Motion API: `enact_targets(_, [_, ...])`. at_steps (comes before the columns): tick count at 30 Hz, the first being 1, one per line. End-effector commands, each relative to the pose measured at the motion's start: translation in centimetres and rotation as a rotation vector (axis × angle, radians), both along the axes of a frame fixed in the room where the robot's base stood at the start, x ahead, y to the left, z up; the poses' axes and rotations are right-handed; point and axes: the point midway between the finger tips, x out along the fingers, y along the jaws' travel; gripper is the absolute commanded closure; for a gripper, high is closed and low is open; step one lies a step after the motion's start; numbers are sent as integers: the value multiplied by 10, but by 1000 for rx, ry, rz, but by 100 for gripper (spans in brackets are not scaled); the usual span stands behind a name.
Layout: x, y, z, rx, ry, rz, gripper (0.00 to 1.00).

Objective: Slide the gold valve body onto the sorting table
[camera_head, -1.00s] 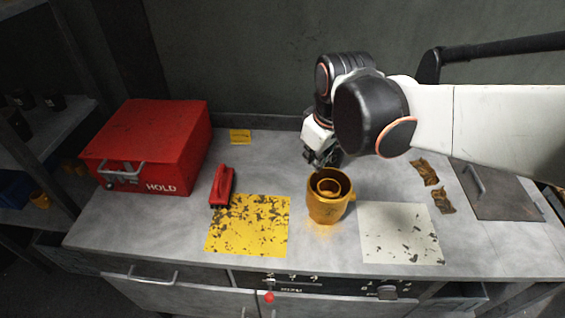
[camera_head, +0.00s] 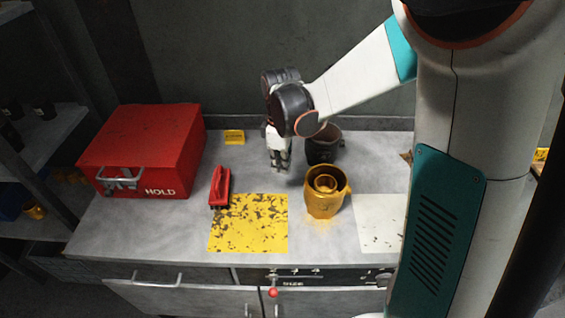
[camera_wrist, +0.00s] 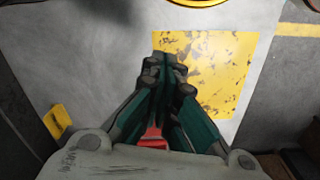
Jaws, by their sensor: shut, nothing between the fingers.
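The gold valve body (camera_head: 326,202) stands upright on the grey tabletop (camera_head: 150,222), between a yellow square (camera_head: 248,224) and a pale square (camera_head: 375,219). Only a sliver of its gold rim (camera_wrist: 200,3) shows at the top edge of the wrist view. My gripper (camera_head: 279,168) points down behind and to the left of the valve body, apart from it. In the wrist view, its fingers (camera_wrist: 168,65) are closed together and empty. I cannot tell from the pictures which surface is the sorting table.
A dark pot (camera_head: 323,150) stands behind the valve body, close to my gripper's right. A red HOLD box (camera_head: 142,152) fills the back left. My arm covers the table's right side.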

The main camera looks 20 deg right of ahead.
Motion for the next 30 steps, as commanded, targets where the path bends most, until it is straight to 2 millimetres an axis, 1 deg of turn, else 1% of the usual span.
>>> enact_targets(1, [0,0,-14,0,0,0,100])
enact_targets(3, [0,0,-28,0,0,-1,100])
enact_targets(9, [0,0,-67,-1,-1,-1,100])
enact_targets(11, [0,0,-77,0,-1,-1,100])
enact_targets(12, [-5,-9,-73,0,-1,-5,100])
enact_targets(13, [-8,-13,-72,-1,-1,-6,100])
enact_targets(18, [-18,-28,-71,0,-1,-4,100])
enact_targets(22, [-21,-33,-70,0,-1,-2,100])
enact_targets(30, [-21,-34,-70,0,-1,-1,100])
